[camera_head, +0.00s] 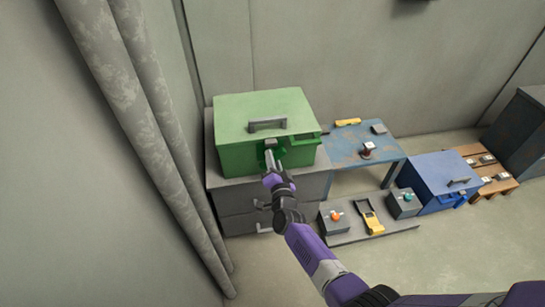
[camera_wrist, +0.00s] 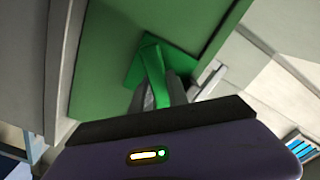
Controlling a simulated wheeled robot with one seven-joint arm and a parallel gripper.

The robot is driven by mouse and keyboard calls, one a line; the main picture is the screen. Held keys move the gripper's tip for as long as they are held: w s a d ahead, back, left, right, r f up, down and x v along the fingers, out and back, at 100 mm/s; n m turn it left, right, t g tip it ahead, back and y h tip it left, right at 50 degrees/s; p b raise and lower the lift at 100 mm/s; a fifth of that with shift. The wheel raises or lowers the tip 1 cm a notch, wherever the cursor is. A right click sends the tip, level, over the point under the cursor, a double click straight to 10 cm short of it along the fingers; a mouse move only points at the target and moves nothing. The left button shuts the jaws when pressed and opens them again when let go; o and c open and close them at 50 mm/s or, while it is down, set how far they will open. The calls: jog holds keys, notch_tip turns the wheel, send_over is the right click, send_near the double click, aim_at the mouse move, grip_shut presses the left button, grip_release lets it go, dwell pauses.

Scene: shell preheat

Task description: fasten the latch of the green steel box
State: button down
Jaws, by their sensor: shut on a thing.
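The green steel box (camera_head: 238,156) stands on a grey drawer cabinet, its lid (camera_head: 240,107) down with a grey handle on top. My gripper (camera_head: 270,155) is at the front face of the box. In the wrist view the latch, a bright green lever on a green plate (camera_wrist: 152,68), stands out from the darker green face. My gripper (camera_wrist: 168,92) is shut on the lever. The fingers and the wrist body partly hide the lever's lower end. I cannot tell whether the latch is fastened.
The grey cabinet (camera_head: 240,224) has drawers with handles below the box. To the right are a blue table (camera_head: 350,146), a low board with small devices, a blue box (camera_head: 428,185) and a wooden bench. Thick pipes (camera_head: 150,130) run along the left wall.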

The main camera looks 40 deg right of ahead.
jog(key=n+p, duration=0.1)
jog(key=n, duration=0.4)
jog(key=shift+n, duration=0.3)
jog(key=shift+n+p, duration=0.7)
jog(key=shift+n, duration=1.4)
jog(key=shift+f, duration=0.1)
jog(key=c, duration=1.3)
grip_release()
jog(key=shift+s+a, duration=0.1)
jog(key=p+v, duration=0.3)
jog(key=v, duration=0.4)
jog(key=shift+s+a, duration=0.2)
jog(key=shift+s, duration=0.05)
